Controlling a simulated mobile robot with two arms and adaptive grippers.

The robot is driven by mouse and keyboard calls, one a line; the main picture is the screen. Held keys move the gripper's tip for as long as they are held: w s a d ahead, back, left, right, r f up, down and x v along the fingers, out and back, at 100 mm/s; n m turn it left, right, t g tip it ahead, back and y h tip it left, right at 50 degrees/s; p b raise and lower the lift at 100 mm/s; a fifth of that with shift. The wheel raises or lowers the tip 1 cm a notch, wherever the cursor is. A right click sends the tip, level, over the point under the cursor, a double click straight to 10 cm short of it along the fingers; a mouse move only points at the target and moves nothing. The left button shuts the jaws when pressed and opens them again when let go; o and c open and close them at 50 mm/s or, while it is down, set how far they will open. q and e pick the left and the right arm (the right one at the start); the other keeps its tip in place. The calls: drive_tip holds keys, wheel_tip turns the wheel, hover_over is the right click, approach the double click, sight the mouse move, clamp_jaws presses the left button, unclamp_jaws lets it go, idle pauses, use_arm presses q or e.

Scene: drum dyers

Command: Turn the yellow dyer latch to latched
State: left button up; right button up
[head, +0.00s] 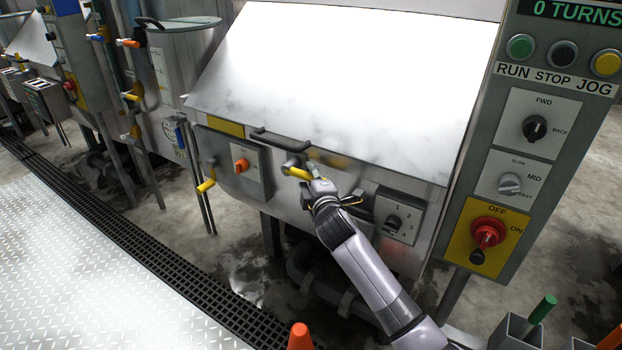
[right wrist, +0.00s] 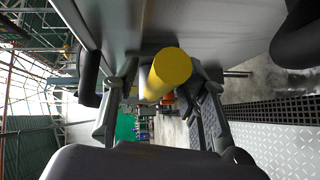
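The yellow latch handle (head: 298,173) sits on the front of the dyer, below the black lid bar, and points right and slightly down from its metal pivot. My right gripper (head: 318,188) is at the handle's free end. In the right wrist view, the round yellow handle end (right wrist: 168,73) lies between the two fingers of my right gripper (right wrist: 162,100). The fingers are spread, with a gap visible on the left side of the handle; contact on the right side is unclear. My left gripper is not in view.
A black lid bar (head: 280,140) is just above the latch. An orange knob (head: 241,165) and a yellow-handled valve (head: 206,185) are to its left. A numbered selector box (head: 398,218) is close to the right of my gripper. The control panel (head: 540,135) stands farther right.

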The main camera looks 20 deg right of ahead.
clamp_jaws()
idle(0.5)
idle(0.3)
